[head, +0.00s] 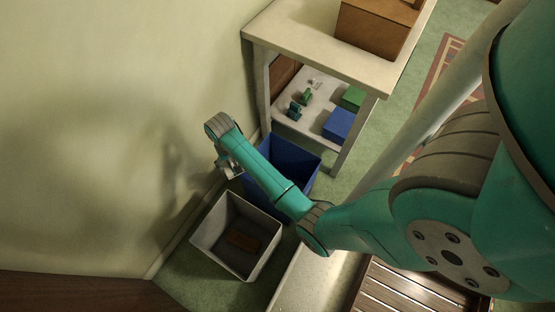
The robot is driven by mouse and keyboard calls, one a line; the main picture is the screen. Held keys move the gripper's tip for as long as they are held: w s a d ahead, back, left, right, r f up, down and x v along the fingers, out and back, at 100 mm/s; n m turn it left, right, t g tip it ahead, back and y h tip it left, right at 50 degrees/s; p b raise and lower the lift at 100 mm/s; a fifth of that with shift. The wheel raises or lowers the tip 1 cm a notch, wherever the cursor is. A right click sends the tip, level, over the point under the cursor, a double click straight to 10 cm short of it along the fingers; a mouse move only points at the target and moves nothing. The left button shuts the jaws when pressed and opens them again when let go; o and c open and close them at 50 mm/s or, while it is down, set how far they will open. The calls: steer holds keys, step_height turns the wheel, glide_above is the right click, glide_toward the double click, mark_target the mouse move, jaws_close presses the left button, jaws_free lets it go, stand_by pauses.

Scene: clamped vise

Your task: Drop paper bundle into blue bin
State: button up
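The blue bin (294,160) stands on the floor by the table, partly hidden behind my forearm. My gripper (231,171) is at the end of the teal arm, to the left of the blue bin and above the far side of a grey bin. It is small and dark here, and I cannot tell whether its fingers are open or shut or whether they hold anything. I cannot pick out a paper bundle with certainty. A flat brown piece (243,241) lies on the bottom of the grey bin, and what it is cannot be told.
The open grey bin (207,224) stands in front of the blue bin, near the wall. A pale table (325,56) carries a brown box (375,28). Its lower shelf holds a blue box (339,124), a green box (353,98) and small green items. A slatted wooden surface (405,290) is at the bottom.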

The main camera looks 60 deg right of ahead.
steer(key=s+d+f+m, duration=0.3)
steer(key=s+d+m, duration=0.25)
steer(key=d, duration=0.25)
steer(key=s+d+f+m, duration=0.3)
steer(key=s+d+m, duration=0.1)
steer(key=s+d, duration=0.35)
steer(key=shift+n, duration=0.25)
steer(key=shift+w+d+f, duration=0.1)
steer(key=shift+d+f, duration=0.05)
steer(key=shift+f, duration=1.25)
steer(key=shift+w+d+f, duration=0.1)
steer(key=shift+d+f, duration=0.05)
steer(key=shift+f, duration=1.2)
steer(key=o, duration=1)
step_height(320, 180, up, 12)
